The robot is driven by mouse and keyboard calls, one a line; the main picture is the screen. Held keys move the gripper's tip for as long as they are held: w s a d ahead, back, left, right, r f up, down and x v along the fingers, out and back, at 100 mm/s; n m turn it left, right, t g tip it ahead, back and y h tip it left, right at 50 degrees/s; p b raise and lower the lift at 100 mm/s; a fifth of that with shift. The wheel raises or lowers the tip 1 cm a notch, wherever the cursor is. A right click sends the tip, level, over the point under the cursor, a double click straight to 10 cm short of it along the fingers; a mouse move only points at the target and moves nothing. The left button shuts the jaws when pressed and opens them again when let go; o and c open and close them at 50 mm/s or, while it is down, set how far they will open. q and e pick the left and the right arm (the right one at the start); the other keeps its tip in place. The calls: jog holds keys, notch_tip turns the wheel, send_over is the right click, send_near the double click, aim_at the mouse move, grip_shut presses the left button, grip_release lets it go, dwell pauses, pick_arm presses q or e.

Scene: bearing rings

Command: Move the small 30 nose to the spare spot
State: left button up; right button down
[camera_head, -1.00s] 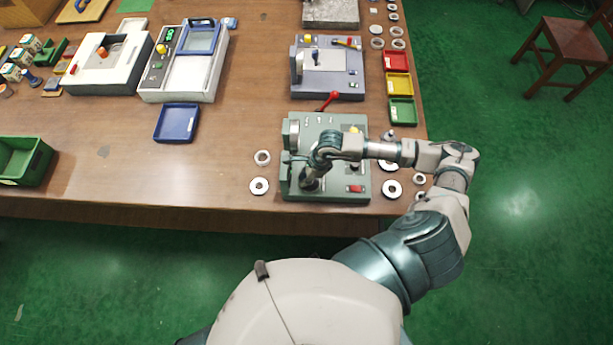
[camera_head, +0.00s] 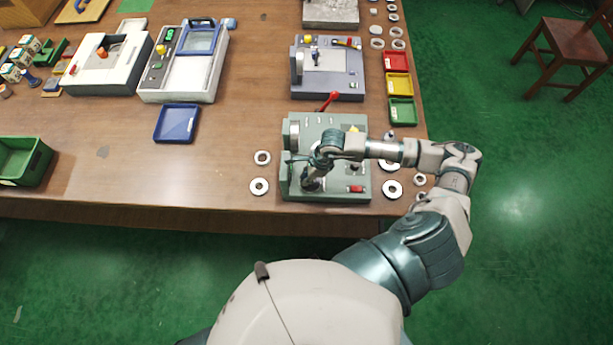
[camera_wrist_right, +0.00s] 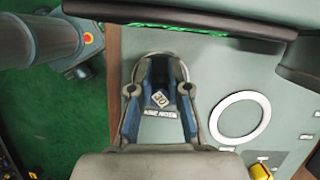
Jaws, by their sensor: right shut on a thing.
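The small 30 nose (camera_wrist_right: 159,98) shows in the right wrist view as a small part with a "30" tag between the fingers. My right gripper (camera_wrist_right: 159,75) is shut on it; the fingers hide most of its body. In the head view my right gripper (camera_head: 312,184) is low over the front left part of the grey-green machine (camera_head: 339,193). A printed label (camera_wrist_right: 160,114) lies on the panel right beside the nose; its text is hard to read. I cannot tell whether the nose touches the panel. My left gripper is not in view.
In the wrist view a white ring (camera_wrist_right: 240,118) marks the panel beside the gripper. A red lever (camera_head: 331,97) rises at the machine's back. Loose bearing rings (camera_head: 259,187) lie on both sides. The table's front edge is close; bare tabletop (camera_head: 150,185) lies to the left.

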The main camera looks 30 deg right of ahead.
jog(key=shift+f, duration=0.15)
jog(key=c, duration=1)
grip_release()
jog(key=shift+c, duration=0.2)
jog(key=v, duration=1.2)
jog(key=shift+d, duration=0.1)
